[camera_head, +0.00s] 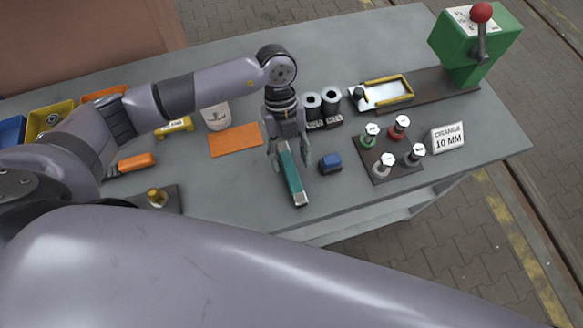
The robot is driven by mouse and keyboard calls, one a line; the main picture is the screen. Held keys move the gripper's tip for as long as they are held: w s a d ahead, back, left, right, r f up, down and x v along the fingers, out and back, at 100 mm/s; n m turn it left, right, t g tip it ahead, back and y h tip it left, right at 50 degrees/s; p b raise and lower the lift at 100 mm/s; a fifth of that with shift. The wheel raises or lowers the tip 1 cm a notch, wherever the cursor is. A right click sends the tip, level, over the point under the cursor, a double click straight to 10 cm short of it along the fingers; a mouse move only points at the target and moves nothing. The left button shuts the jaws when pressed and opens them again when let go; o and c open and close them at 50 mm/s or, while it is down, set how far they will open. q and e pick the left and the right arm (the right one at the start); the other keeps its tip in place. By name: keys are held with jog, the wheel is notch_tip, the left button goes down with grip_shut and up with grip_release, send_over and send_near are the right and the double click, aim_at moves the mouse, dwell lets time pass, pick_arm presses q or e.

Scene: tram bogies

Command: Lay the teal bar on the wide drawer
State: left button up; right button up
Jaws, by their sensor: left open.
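The teal bar (292,178) has a pale metal end and lies on the grey workbench near its front edge, pointing toward the edge. My left gripper (290,162) is directly above the bar's far part, open, with one finger on either side of it. The gripper hides the bar's far end, and I cannot tell whether the fingers touch it. No wide drawer can be made out for sure; a light grey surface (368,222) shows below the bench's front edge and may be a drawer or a shelf. My right gripper is not in view.
A blue block (330,163) sits just right of the bar. An orange mat (235,140) lies to the left. A dark plate with several studs (388,158), a white sign (447,137) and a green press (472,45) stand to the right. My arm covers the foreground.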

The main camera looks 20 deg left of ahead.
aim_at(291, 170)
pick_arm(q)
jog(key=shift+s+p+x, duration=0.2)
jog(key=shift+p+x, duration=0.2)
jog(key=shift+x, duration=1.25)
jog(key=shift+r, duration=0.1)
grip_shut()
